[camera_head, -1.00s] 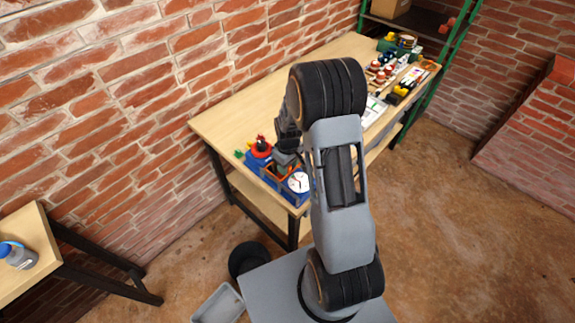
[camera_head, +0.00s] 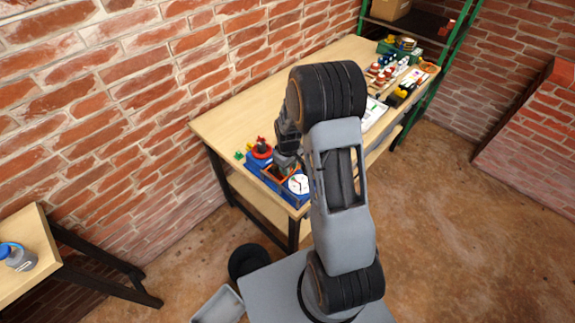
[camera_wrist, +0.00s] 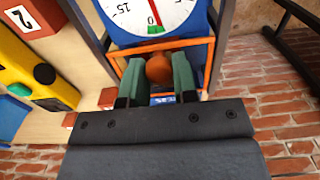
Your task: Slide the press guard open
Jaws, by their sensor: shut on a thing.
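The press is a blue body with a white round dial (camera_wrist: 150,14) on its front, near the near end of the workbench. The dial also shows in the head view (camera_head: 298,184). The guard is an orange-edged frame (camera_wrist: 210,62) in front of the press, below the dial in the wrist view. A brown-orange knob (camera_wrist: 159,67) sits at the guard. My gripper (camera_wrist: 158,72) has its two green fingers on either side of this knob and is shut on it. The gripper's own body hides the lower part of the wrist view.
The wooden workbench (camera_head: 235,112) runs along the brick wall. A second table (camera_head: 30,245) stands at the left.

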